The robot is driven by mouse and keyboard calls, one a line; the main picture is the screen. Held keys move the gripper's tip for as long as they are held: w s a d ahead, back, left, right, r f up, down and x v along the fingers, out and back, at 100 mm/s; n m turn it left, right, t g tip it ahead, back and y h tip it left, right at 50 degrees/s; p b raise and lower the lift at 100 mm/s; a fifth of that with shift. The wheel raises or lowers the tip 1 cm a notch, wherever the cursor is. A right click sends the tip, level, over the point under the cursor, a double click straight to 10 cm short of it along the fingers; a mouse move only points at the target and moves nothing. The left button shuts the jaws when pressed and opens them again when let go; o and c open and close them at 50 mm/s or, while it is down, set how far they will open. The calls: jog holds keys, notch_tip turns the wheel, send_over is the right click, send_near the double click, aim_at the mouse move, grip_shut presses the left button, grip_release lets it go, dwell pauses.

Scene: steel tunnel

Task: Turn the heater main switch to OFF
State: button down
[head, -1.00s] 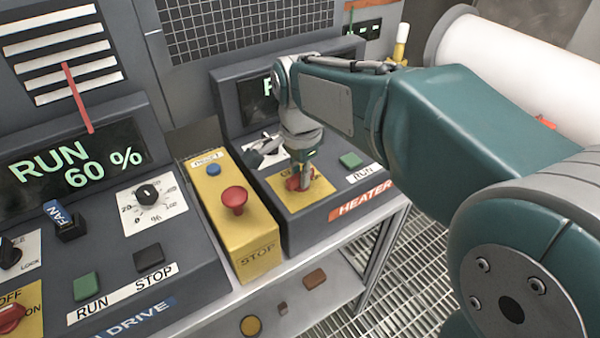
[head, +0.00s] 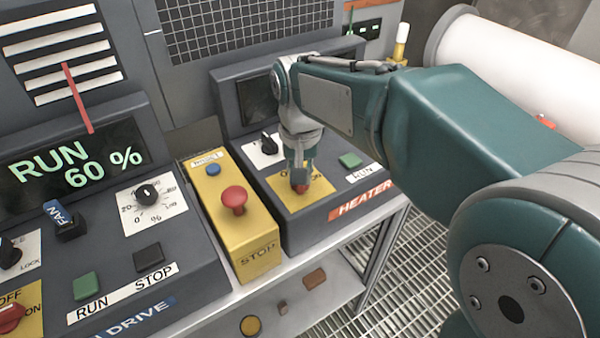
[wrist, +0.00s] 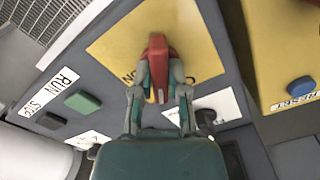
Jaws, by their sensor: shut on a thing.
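The heater main switch is a red handle (head: 302,189) on a yellow plate (head: 322,187) of the grey heater panel, partly hidden by my gripper in the head view. In the wrist view the red handle (wrist: 158,50) stands out from the yellow plate (wrist: 110,45), with lettering partly covered. My gripper (head: 300,183) points down onto the switch. In the wrist view my gripper (wrist: 160,78) has one finger on each side of the red handle, shut on it. The heater panel's display (head: 258,98) is dark.
A green RUN button (head: 350,160) and a black knob (head: 269,142) sit close to the switch. A yellow stop box with a red mushroom button (head: 234,198) stands just left. The drive panel's display (head: 75,160) reads RUN 60 %.

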jog(key=n, duration=0.6)
dwell(0.6)
jog(key=shift+w, duration=0.1)
jog(key=c, duration=0.6)
grip_release()
jog(key=shift+a, duration=0.15)
jog(key=shift+c, duration=0.2)
jog(key=shift+r, duration=0.1)
notch_tip(320, 180, up, 12)
jog(key=s+d+f+m+t, duration=0.2)
jog(key=s+d+f+m, duration=0.1)
jog(key=s+d+f, duration=0.2)
jog(key=s+d+f+m+t, duration=0.3)
jog(key=s+d+f+m, duration=0.1)
jog(key=s+d, duration=0.6)
jog(key=d+f, duration=0.1)
jog(key=d, duration=0.2)
jog(key=shift+s+d+f+t, duration=0.15)
jog(key=shift+f+t, duration=0.15)
jog(key=shift+f, duration=0.05)
